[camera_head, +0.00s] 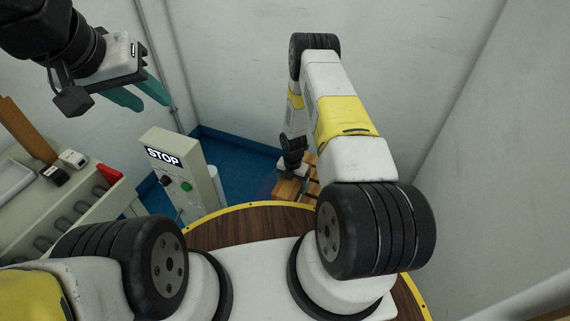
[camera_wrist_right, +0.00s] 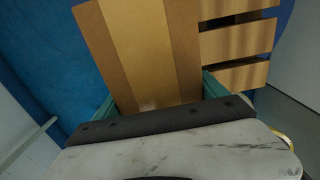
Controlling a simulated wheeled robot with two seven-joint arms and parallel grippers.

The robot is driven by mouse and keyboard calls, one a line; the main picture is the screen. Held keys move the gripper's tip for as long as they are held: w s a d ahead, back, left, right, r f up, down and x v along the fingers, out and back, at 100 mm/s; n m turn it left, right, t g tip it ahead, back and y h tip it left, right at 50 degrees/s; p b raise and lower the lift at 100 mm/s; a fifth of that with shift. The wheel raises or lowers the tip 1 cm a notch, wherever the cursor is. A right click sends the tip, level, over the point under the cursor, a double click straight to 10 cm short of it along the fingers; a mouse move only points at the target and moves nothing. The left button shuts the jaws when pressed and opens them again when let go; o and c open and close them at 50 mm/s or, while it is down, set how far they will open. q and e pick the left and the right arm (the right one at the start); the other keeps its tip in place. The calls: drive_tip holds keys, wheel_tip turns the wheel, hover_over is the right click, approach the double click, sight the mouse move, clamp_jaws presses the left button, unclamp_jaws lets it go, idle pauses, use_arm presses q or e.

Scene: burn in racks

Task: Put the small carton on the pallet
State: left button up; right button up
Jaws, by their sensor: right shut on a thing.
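The small carton (camera_wrist_right: 150,50) is brown with a lighter tape strip down its middle. It sits between the two green fingers of my right gripper (camera_wrist_right: 158,99), which is shut on it. The slatted wooden pallet (camera_wrist_right: 238,42) shows just right of the carton in the right wrist view, and partly in the head view (camera_head: 311,160). The carton hides part of it. I cannot tell whether the carton touches the pallet. My left gripper (camera_head: 155,107) is at the upper left of the head view, empty, its green fingers apart.
A grey control post with a STOP sign (camera_head: 164,157) stands left of the pallet. A bench or rack (camera_head: 85,215) with devices is at the far left. Blue floor (camera_head: 232,160) shows between post and pallet. Pale walls (camera_head: 230,60) close in behind and right.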

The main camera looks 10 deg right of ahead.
drive_tip(key=shift+f, duration=1.7)
drive_tip(key=shift+f, duration=0.15)
drive_tip(key=o, duration=2)
